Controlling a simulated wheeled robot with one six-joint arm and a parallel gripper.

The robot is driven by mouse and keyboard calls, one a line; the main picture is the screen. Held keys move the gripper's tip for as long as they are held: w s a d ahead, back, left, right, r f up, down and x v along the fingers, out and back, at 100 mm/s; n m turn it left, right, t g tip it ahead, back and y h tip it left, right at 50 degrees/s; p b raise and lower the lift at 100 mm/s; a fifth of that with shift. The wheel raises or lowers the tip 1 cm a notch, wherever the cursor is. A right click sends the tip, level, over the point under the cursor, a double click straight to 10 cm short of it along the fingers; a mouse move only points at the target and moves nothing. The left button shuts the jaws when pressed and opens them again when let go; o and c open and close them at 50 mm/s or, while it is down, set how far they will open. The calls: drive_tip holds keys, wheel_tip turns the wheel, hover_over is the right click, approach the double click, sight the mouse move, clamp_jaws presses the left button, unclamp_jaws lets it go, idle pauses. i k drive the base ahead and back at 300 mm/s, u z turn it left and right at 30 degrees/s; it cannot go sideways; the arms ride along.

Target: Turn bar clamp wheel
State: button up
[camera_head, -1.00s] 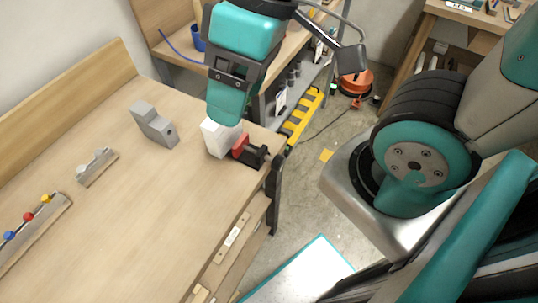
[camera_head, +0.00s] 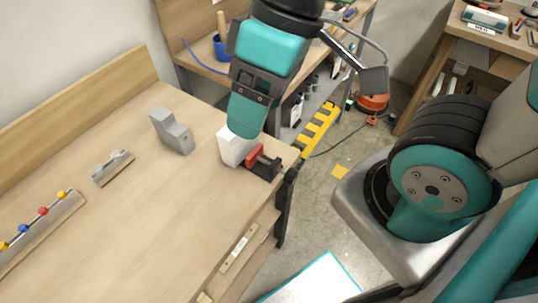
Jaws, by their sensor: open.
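A small clamp (camera_head: 265,165) with a red part and a dark body sits at the right edge of the wooden workbench (camera_head: 150,215). A white block (camera_head: 233,147) stands just left of it, touching or very close. My gripper (camera_head: 246,118) points down over the white block, with its teal end at the block's top. The fingers and the gap between them are hard to make out from this side. I cannot tell whether the gripper touches the block or the clamp. No separate wheel on the clamp can be made out at this size.
A grey stepped block (camera_head: 171,131) stands left of the white block. A small grey fixture (camera_head: 112,167) and a rail with coloured balls (camera_head: 40,220) lie farther left. A shelf with a blue cup (camera_head: 221,47) is behind. The bench's middle is clear.

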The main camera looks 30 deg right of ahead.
sight(291, 175)
drive_tip(key=u, duration=0.6)
drive_tip(key=k, duration=1.25)
drive_tip(key=z, duration=0.8)
